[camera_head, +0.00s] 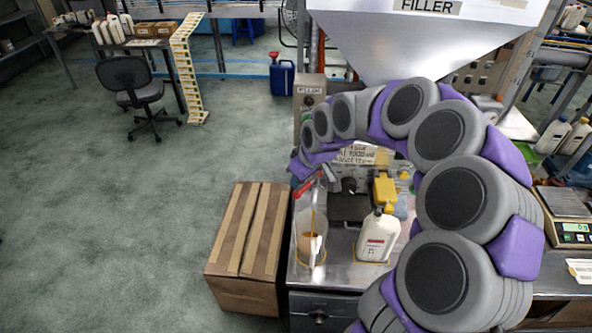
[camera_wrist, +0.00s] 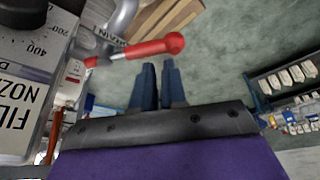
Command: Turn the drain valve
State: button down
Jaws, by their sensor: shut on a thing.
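The drain valve's red handle (camera_head: 304,188) is low on the filler's front, under my wrist. In the head view my arm partly hides the valve. An amber stream (camera_head: 313,215) runs down below the valve into a clear beaker (camera_head: 323,240), which has brown liquid in it.
A white bottle (camera_head: 377,238) stands right of the beaker on the metal bench. The filler hopper (camera_head: 420,35) is above. A cardboard box (camera_head: 248,240) stands on the floor left of the bench. A blue jug (camera_head: 282,77) is behind; the floor at left is open.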

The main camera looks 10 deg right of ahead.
aim_at(310, 185)
jog(key=n, duration=0.1)
jog(key=s+d+f+n+g+p, duration=0.1)
jog(key=n, duration=0.1)
jog(key=n+y+p, duration=0.1)
jog(key=shift+s+d+f+n, duration=0.2)
jog(key=shift+s+d+n, duration=0.1)
jog(key=shift+n, duration=0.1)
jog(key=shift+w+f+n+g, duration=0.1)
jog(key=shift+w+n+g, duration=0.15)
jog(key=shift+n+g, duration=0.3)
jog(key=shift+n, duration=0.35)
jog(key=shift+s+d, duration=0.2)
jog(key=shift+s, duration=0.2)
jog(key=shift+d, duration=0.35)
jog(key=shift+a+r, duration=0.1)
jog(key=shift+r, duration=0.15)
